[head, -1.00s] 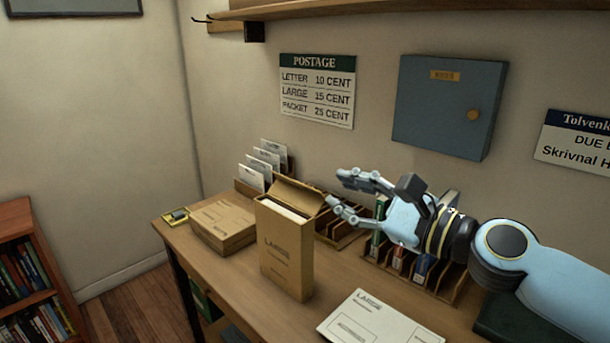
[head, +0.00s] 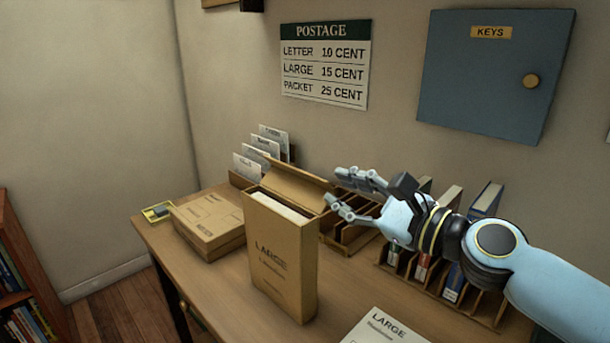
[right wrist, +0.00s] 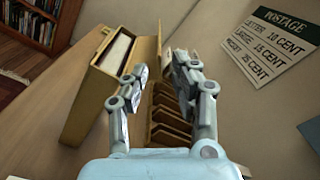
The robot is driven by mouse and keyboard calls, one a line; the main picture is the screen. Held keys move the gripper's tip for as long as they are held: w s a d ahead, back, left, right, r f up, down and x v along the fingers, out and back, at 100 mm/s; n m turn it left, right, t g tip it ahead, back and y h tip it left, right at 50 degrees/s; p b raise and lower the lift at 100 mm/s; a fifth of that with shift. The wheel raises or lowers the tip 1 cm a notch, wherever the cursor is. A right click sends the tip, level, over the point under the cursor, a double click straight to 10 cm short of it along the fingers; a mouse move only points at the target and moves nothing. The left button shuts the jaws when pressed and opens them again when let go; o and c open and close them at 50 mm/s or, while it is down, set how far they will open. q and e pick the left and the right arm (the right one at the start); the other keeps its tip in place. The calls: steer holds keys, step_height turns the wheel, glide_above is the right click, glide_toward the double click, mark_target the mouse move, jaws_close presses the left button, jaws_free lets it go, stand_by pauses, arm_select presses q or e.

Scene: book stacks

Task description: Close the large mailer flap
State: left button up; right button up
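The large mailer (head: 280,262) is a brown upright box marked LARGE on the desk, with something white inside its open top. Its flap (head: 298,184) stands open at the back, tilted up and away from the mouth. In the right wrist view the mailer (right wrist: 92,100) is left of the fingers, with its flap (right wrist: 146,62) raised beside the opening. My right gripper (head: 345,193) is open and empty, just right of the flap in the head view; it also shows in the right wrist view (right wrist: 160,75). I cannot tell whether a finger touches the flap. My left gripper is out of view.
A flat brown parcel (head: 210,228) lies left of the mailer. Envelopes stand in a holder (head: 262,150) behind. A wooden slotted rack (head: 352,236) and a rack of books (head: 470,290) are at the right. A white LARGE envelope (head: 385,328) lies in front.

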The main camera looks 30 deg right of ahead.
mark_target(304, 173)
steer(key=p+x, duration=0.1)
steer(key=x, duration=0.8)
steer(key=shift+a, duration=0.15)
jaws_close()
